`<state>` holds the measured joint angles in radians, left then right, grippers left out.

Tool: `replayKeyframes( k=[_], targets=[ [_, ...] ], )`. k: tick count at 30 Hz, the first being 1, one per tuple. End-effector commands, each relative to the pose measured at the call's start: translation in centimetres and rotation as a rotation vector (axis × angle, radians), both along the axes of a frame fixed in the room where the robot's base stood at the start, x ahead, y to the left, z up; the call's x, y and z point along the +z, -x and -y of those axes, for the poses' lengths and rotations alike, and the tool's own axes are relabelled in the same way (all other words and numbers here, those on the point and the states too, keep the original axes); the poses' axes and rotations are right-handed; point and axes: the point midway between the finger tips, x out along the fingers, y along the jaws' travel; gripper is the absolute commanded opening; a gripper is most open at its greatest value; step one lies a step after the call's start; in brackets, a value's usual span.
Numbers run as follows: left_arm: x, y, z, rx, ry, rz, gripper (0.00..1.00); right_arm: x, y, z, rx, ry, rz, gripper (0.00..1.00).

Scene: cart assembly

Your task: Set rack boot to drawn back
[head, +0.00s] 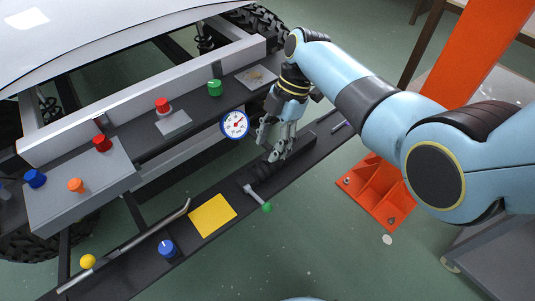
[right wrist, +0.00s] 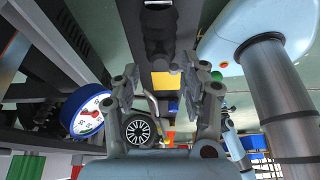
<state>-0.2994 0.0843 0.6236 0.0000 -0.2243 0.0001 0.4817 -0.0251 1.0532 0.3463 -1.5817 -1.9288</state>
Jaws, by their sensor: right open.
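The rack boot, a dark ribbed sleeve (head: 262,173), lies along the black rail just below my right gripper (head: 273,149). Part of it is hidden behind the fingers in the head view. In the right wrist view a dark stepped part (right wrist: 160,35), seemingly the boot, stands above and between my fingers. My right gripper (right wrist: 167,100) is open, with nothing seen between its fingers. I cannot tell whether a finger touches the boot. My left gripper is not in view.
A lever with a green ball (head: 267,207) is beside the boot. A round gauge (head: 235,124) is close left of my right gripper. A yellow plate (head: 212,215) and blue knob (head: 167,248) lie further along the rail. An orange post (head: 470,55) stands right.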

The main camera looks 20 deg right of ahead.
Motion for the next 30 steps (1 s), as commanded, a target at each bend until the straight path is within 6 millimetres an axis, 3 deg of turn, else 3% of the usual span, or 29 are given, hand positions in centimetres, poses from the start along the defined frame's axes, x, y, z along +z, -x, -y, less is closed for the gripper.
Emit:
replayKeyframes(
  k=[1, 6, 16, 26, 30],
  targets=[
    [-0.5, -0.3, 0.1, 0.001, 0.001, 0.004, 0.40, -1.1, 0.2, -0.3, 0.001, 0.000, -0.005, 0.44],
    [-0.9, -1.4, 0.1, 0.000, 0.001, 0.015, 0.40, -2.5, 0.4, -0.9, -0.001, 0.000, -0.002, 0.44],
    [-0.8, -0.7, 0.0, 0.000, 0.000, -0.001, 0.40, -2.6, 0.4, -1.0, -0.001, 0.000, 0.000, 0.44],
    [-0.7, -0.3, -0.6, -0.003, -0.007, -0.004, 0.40, -2.6, 0.4, -1.0, -0.001, 0.000, 0.000, 0.01],
    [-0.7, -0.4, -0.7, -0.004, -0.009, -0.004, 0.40, -2.6, 0.4, -1.0, -0.001, 0.000, 0.000, 0.00]
  ],
)
